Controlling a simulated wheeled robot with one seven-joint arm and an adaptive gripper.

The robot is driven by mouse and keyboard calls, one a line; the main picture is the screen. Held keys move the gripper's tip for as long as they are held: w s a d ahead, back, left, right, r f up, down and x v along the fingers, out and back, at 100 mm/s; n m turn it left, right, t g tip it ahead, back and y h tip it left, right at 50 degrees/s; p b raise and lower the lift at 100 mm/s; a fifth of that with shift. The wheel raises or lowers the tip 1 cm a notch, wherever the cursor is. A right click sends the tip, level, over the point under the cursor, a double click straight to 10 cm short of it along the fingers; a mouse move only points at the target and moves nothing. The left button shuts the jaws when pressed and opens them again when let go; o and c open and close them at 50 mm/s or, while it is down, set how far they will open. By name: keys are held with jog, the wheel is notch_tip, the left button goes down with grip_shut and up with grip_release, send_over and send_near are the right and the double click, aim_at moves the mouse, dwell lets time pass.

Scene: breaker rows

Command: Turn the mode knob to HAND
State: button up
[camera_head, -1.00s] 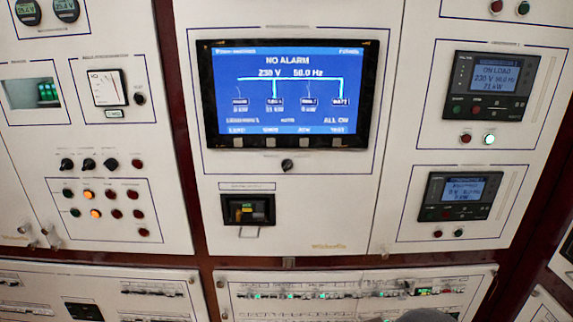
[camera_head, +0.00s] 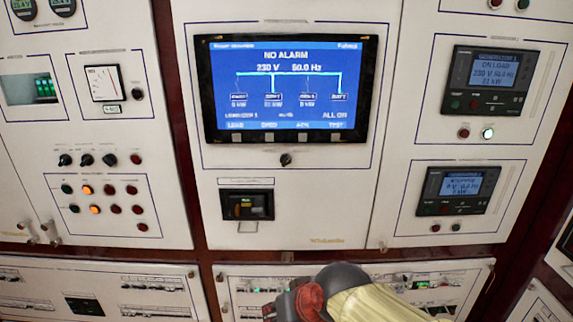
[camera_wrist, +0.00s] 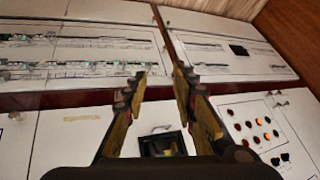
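A small black rotary knob (camera_head: 286,160) sits alone below the large screen on the middle panel. Three more black knobs (camera_head: 87,160) sit in a row on the left panel. The labels are too small to read, so I cannot tell which is the mode knob or where it points. My gripper (camera_wrist: 158,88) is open and empty in the wrist view, its two fingers apart. In the head view my arm reaches in at the bottom, below the middle panel; the fingertips cannot be made out there.
The large screen (camera_head: 287,88) reads NO ALARM. A black breaker unit (camera_head: 247,206) sits below the single knob. Lamps and buttons (camera_head: 109,190) fill the lower left panel. Two controllers (camera_head: 492,78) are on the right. Breaker rows (camera_head: 250,282) run along the bottom, partly behind my arm.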

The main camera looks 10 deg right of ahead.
jog(key=w+a+r+m+t, duration=0.1)
jog(key=w+a+r+t, duration=0.15)
jog(key=w, duration=0.65)
jog(key=m+t+h, duration=0.7)
jog(key=m+t, duration=0.2)
send_near(286, 162)
jog(key=w, duration=0.1)
jog(key=b+x, duration=0.1)
jog(key=x, duration=0.6)
jog(key=shift+w+d+b, duration=0.25)
jog(key=shift+d+b, duration=0.05)
jog(key=shift+b, duration=0.1)
jog(key=shift+c, duration=1)
grip_shut()
